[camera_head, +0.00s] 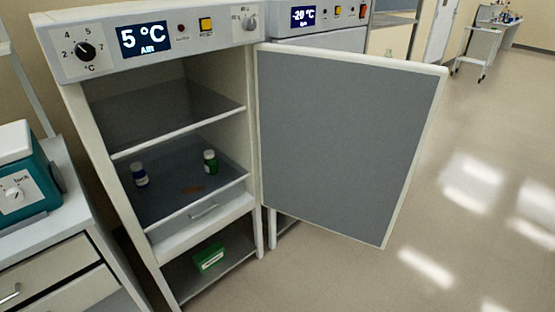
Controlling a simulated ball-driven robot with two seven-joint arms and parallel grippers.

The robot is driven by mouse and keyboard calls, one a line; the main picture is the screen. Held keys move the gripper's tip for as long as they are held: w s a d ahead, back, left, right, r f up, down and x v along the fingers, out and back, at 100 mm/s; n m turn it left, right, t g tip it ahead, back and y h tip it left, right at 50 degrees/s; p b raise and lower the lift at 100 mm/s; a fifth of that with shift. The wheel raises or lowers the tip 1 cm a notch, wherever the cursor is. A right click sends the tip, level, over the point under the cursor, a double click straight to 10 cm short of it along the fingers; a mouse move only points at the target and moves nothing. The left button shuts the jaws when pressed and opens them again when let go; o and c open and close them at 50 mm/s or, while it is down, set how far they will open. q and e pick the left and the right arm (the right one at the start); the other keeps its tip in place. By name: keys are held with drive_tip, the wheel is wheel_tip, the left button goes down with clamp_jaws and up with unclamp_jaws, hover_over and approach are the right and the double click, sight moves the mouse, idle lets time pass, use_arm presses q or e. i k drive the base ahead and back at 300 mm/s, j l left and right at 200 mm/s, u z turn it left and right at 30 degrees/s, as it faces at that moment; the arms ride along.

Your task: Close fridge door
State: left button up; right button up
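The fridge (248,175) stands at the left centre, with a display reading 5 °C on its top panel. Its door (340,145) is hinged on the right side and stands wide open, swung out to the right, with its grey inner face showing. Inside, two small bottles, one with a blue label (140,175) and one green (210,161), stand on the middle shelf. A green box (209,258) lies on the bottom shelf below a drawer. Neither of my grippers shows in the head view.
A second unit (318,17) reading -20 °C stands behind the open door. A bench with drawers (50,270) and a teal device (25,185) are at the left. A small cart (480,45) is far back right. The floor (430,215) at the right is clear.

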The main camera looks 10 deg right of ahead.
sight(342, 136)
drive_tip(key=l+u, duration=0.2)
drive_tip(key=u, duration=0.3)
drive_tip(key=i+l+u, duration=0.1)
drive_tip(key=u, duration=0.4)
drive_tip(key=l+u, duration=0.3)
drive_tip(key=u, duration=0.2)
drive_tip(key=k+l+u, duration=0.1)
drive_tip(key=u, duration=0.35)
drive_tip(key=k+l, duration=0.2)
drive_tip(key=l, duration=0.35)
drive_tip(key=k+l, duration=0.15)
drive_tip(key=l, duration=0.35)
drive_tip(key=k+l, duration=0.2)
drive_tip(key=l, duration=0.35)
drive_tip(key=k+l, duration=0.2)
drive_tip(key=l, duration=0.3)
drive_tip(key=k+l, duration=0.15)
drive_tip(key=l, duration=0.4)
drive_tip(key=k+l, duration=0.2)
drive_tip(key=l, duration=0.3)
drive_tip(key=k+l, duration=0.2)
drive_tip(key=l, duration=0.35)
drive_tip(key=k+l, duration=0.15)
drive_tip(key=l, duration=0.35)
drive_tip(key=k+l+u, duration=0.25)
drive_tip(key=i+j, duration=0.05)
drive_tip(key=j, duration=0.05)
